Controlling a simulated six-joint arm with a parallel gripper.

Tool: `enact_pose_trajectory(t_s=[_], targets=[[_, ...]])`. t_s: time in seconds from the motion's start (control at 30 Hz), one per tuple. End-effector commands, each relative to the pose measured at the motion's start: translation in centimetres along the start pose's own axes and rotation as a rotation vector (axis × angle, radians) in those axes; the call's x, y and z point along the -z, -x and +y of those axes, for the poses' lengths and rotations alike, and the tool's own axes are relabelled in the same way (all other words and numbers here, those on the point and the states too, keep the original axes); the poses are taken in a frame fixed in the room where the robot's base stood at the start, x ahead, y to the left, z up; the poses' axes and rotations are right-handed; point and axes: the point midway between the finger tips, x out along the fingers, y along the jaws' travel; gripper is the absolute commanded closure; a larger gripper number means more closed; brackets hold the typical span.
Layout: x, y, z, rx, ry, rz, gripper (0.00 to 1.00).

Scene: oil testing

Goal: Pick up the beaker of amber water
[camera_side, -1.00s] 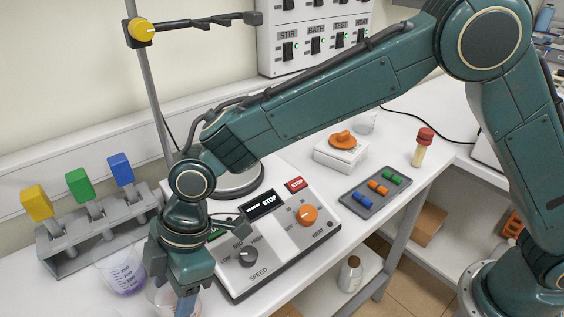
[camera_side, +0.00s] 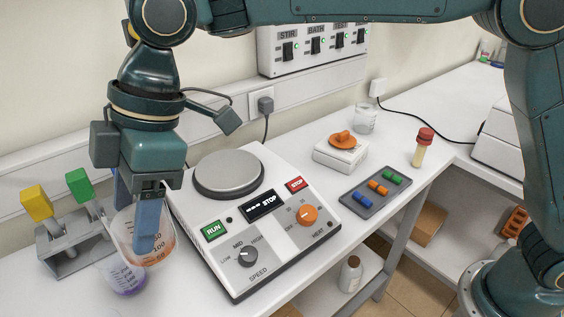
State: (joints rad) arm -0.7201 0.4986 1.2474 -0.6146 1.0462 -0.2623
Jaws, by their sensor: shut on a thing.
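The beaker of amber water (camera_side: 161,254) is a clear graduated glass with orange-brown liquid low inside. My gripper (camera_side: 147,225) points down at the left of the side view and is shut on the beaker's wall, one blue-grey finger showing in front of the glass. The beaker looks raised and upright, and partly overlaps a second beaker with purple liquid (camera_side: 124,281) on the bench. The finger hides part of the amber beaker.
A hotplate stirrer (camera_side: 262,228) stands just right of the beaker. A grey rack (camera_side: 75,255) with yellow and green-topped items is close at left. A grey tray (camera_side: 366,205), a red-capped vial (camera_side: 422,148) and another beaker (camera_side: 366,120) stand farther right.

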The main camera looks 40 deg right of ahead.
Motion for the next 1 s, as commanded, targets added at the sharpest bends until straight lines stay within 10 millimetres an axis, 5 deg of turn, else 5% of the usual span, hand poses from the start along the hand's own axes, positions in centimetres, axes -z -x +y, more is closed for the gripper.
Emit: enact_pose_trajectory(t_s=[1.0], targets=[[-0.2, 1.6, 0.5, -0.007, -0.01, 0.001, 0.7]])
